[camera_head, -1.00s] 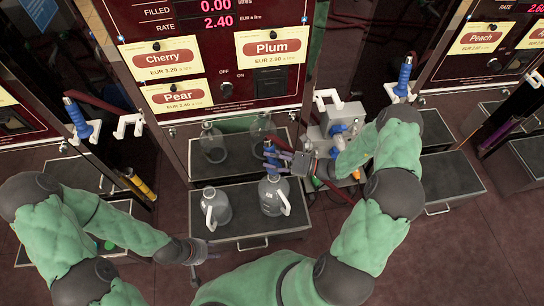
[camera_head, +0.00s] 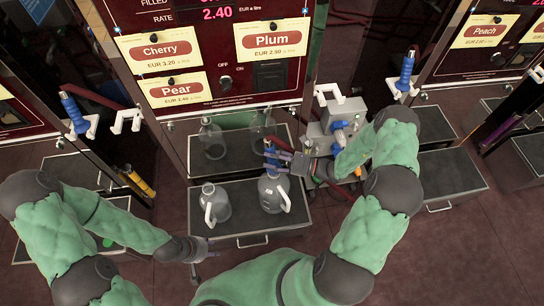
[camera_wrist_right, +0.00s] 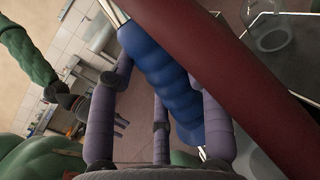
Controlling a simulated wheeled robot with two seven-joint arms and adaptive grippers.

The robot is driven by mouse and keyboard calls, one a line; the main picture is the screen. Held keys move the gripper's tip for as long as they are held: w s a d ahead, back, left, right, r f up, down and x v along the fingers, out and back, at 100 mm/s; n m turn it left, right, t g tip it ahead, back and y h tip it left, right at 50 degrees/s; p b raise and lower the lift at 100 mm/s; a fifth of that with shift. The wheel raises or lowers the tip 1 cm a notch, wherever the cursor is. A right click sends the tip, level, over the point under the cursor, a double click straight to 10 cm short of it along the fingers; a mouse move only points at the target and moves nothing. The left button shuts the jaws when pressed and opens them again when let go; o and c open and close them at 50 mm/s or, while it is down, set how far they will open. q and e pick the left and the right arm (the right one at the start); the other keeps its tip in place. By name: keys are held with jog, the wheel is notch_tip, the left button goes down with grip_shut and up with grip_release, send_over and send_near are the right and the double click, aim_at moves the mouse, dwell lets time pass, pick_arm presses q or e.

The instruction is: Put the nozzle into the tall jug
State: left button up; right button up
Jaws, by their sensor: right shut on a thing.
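The blue nozzle (camera_head: 270,158) is in my right gripper (camera_head: 280,161), directly above the mouth of the tall jug. The right wrist view shows its blue ribbed grip (camera_wrist_right: 152,58) between my purple fingers, with a thick dark red hose (camera_wrist_right: 225,80) crossing in front. The tall grey jug (camera_head: 270,197), with a white handle, stands on the tray under the middle pump. I cannot tell whether the spout is inside its mouth, as the nozzle and fingers cover that spot. My left gripper (camera_head: 206,251) is low, left of the tray's front; its finger opening is unclear.
A shorter grey jug (camera_head: 214,205) stands left of the tall jug on the dark tray (camera_head: 240,224). The pump panel (camera_head: 220,80) rises behind. A grey holder box (camera_head: 341,115) is right of the nozzle. Other blue nozzles hang at the left (camera_head: 73,112) and right (camera_head: 406,72).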

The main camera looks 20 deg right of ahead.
jog(key=shift+f, duration=0.75)
jog(key=o, duration=1.4)
jog(key=shift+s+d, duration=0.1)
jog(key=v, duration=1.1)
jog(key=shift+s+d, duration=0.3)
